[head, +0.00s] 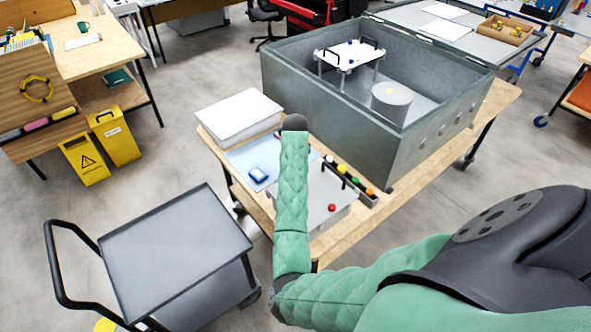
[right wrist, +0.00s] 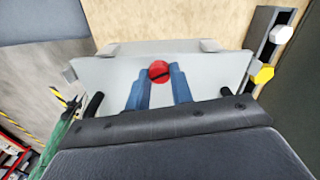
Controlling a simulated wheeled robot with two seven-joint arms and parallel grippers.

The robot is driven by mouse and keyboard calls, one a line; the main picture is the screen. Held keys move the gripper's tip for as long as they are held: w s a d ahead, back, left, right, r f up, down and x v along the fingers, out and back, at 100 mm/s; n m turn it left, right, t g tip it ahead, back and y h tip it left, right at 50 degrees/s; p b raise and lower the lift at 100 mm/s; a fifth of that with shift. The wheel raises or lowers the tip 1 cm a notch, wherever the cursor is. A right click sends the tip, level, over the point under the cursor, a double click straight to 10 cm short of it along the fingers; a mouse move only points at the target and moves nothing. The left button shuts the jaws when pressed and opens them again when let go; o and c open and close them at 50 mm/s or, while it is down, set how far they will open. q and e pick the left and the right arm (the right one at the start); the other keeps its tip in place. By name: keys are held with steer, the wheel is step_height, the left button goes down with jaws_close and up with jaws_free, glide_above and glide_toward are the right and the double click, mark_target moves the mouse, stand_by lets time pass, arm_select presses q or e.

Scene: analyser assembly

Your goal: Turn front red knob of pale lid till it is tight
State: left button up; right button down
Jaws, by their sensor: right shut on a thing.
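The pale lid (head: 318,200) lies on the bench's front part in the head view, partly hidden by my green forearm. A red knob (head: 331,208) shows on it, right of the forearm. In the right wrist view the pale lid (right wrist: 205,72) has a dark handle at each side. A red knob (right wrist: 158,71) with a dark slot stands between the blue fingertips of my right gripper (right wrist: 159,80), which is shut on it. The head view hides this gripper, and I cannot tell whether both views show the same knob. My left gripper is out of view.
A dark bin (head: 366,197) with coloured knobs stands right of the lid. A large grey box (head: 400,150) fills the bench behind. A white box (head: 238,117) and a blue object (head: 258,174) lie to the left. A grey cart (head: 175,255) stands on the floor at front left.

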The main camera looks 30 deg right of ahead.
steer(key=shift+w+r, duration=0.15)
steer(key=shift+r, duration=0.1)
steer(key=c, duration=1.5)
jaws_free()
steer(key=o, duration=0.3)
steer(key=shift+f, duration=0.1)
steer(key=shift+r+b, duration=0.4)
steer(key=shift+b, duration=0.1)
step_height(320, 180, up, 5)
steer(key=shift+a+r+b, duration=0.1)
steer(key=shift+b, duration=0.85)
steer(key=shift+r, duration=0.9)
